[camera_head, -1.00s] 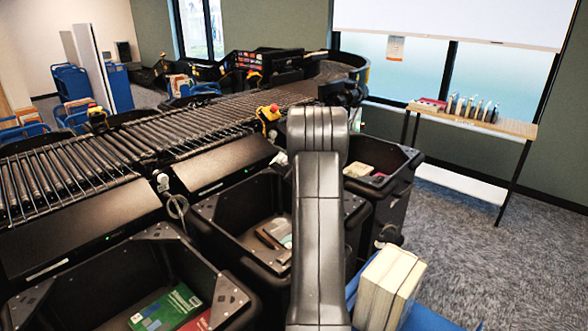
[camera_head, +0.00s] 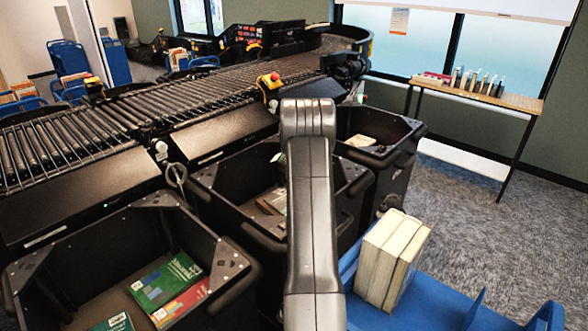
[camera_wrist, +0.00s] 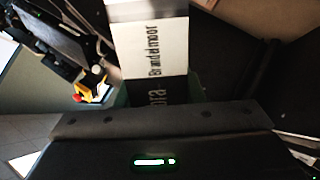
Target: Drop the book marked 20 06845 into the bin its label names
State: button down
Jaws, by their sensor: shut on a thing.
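In the head view my arm hides gripper and book. Three black bins stand beside the sorter: a near left bin (camera_head: 236,268) with green and red books, a middle bin (camera_head: 218,207) with brownish books, and a far bin (camera_head: 400,157) with a few items. No bin names are readable.
The roller conveyor (camera_head: 150,122) runs behind the bins, with a yellow and red stop button (camera_head: 270,82) on its edge. A blue cart (camera_head: 440,300) holding cream books (camera_head: 390,255) stands at front right. A narrow table (camera_head: 480,95) stands by the window; carpet lies clear before it.

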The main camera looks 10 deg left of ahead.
jog(key=shift+f+b, duration=2.45)
jog(key=shift+f, duration=0.5)
jog(key=c, duration=0.9)
grip_release()
jog(key=b+v, duration=0.1)
jog(key=v, duration=1.3)
jog(key=shift+w+a, duration=0.1)
jog(key=shift+w, duration=0.05)
